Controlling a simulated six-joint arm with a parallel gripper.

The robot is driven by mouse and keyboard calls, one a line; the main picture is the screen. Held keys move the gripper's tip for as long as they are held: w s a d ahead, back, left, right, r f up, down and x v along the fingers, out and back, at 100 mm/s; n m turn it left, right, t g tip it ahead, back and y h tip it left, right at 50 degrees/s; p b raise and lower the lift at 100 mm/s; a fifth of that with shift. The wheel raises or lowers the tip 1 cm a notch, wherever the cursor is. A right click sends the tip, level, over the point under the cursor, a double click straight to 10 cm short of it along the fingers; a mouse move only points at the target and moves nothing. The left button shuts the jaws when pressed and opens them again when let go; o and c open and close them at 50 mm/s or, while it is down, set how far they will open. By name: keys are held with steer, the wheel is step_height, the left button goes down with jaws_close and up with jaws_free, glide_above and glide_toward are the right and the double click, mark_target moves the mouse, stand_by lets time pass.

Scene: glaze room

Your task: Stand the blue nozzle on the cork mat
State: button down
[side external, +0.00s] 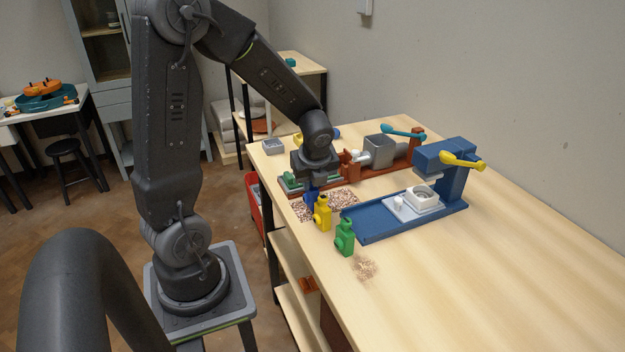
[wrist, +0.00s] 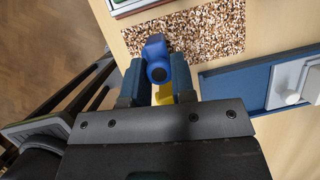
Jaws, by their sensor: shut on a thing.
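My gripper (side external: 311,187) points down over the near-left part of the table and is shut on the blue nozzle (wrist: 157,52). In the wrist view the nozzle sits between the two fingers, its round end facing the camera. It also shows below my gripper in the side view (side external: 310,199), partly hidden. The speckled brown-and-white cork mat (side external: 343,201) lies flat just behind it; in the wrist view the mat (wrist: 215,30) is partly covered by the nozzle. I cannot tell whether the nozzle touches the mat.
A yellow nozzle (side external: 323,214) stands close beside my gripper, and a green nozzle (side external: 344,238) stands nearer the front. A blue press (side external: 447,182) with a yellow lever is to the right. A red-brown press (side external: 413,148) stands behind. A small speckled patch (side external: 364,267) lies in front. The right tabletop is clear.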

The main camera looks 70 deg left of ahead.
steer(key=shift+f, duration=0.15)
steer(key=shift+f, duration=0.1)
steer(key=c, duration=1)
jaws_free()
steer(key=shift+o, duration=0.2)
